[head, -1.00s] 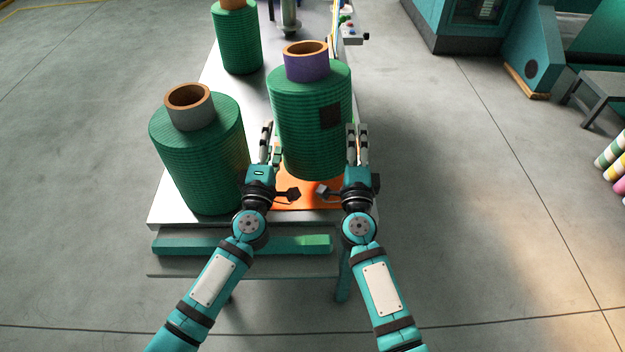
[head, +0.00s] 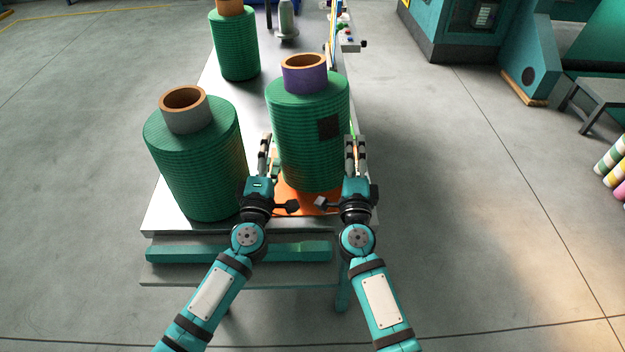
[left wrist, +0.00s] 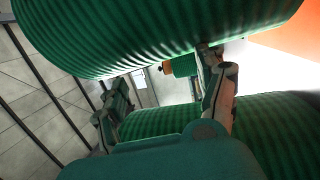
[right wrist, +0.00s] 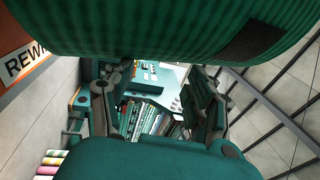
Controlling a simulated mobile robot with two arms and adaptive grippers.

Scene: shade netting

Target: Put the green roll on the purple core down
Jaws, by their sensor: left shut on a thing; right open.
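The green roll on the purple core (head: 305,130) stands upright over an orange mat (head: 292,203) at the table's front right. Its purple core (head: 304,77) sticks up, and a dark patch (head: 329,126) marks its right side. The roll fills the top of the left wrist view (left wrist: 150,35) and right wrist view (right wrist: 150,28). My left gripper (head: 265,155) is at the roll's left side, shut on it. My right gripper (head: 355,155) is open at its right side. I cannot tell whether the roll's base touches the mat.
A green roll on a grey core (head: 195,160) stands close on the left. Another green roll (head: 234,45) stands farther back. The metal table (head: 165,213) has a teal bar (head: 235,251) below its front edge. Machinery (head: 450,35) stands at the back right, with clear floor between.

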